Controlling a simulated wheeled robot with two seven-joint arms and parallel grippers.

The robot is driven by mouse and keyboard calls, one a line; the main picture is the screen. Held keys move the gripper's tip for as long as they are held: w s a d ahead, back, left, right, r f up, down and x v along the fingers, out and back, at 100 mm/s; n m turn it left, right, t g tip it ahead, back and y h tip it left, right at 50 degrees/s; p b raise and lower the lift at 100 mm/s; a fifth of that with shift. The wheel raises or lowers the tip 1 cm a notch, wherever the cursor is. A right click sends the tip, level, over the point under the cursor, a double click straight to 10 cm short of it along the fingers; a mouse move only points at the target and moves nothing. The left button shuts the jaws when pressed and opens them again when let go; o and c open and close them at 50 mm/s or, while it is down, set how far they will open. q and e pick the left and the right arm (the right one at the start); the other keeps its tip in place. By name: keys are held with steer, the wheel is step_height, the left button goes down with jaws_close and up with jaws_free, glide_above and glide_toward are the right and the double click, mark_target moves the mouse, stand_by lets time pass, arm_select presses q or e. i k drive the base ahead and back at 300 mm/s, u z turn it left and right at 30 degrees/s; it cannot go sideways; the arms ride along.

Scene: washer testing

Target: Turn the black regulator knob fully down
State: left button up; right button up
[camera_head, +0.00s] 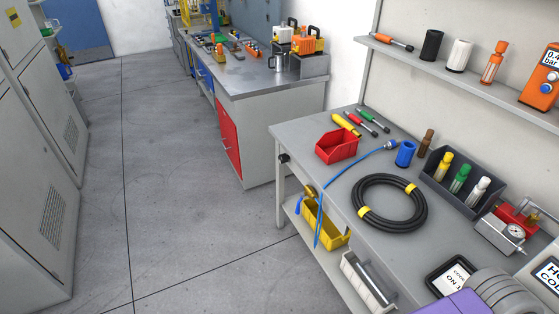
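A small black round knob-like part (284,158) sits at the left end of the near workbench, just under its top. I cannot tell whether it is the regulator knob or how far it is turned. A device with a round gauge (515,233) and a red upper part (517,217) stands at the right of the bench; no black knob is clear on it. Neither of my grippers is in view. A grey ribbed and purple part at the bottom right, possibly of my arm, covers the bench's near corner.
The near bench (342,186) holds a coiled black hose (364,218), a red bin (337,147), a blue hose (352,166) hanging over the edge, and a dark tray of bottles (440,187). A yellow bin (325,228) sits below. Grey floor (190,220) is clear at left.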

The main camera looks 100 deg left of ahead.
mark_target(283, 158)
steer(key=u, duration=3.85)
steer(key=i, duration=2.4)
steer(key=z, duration=0.45)
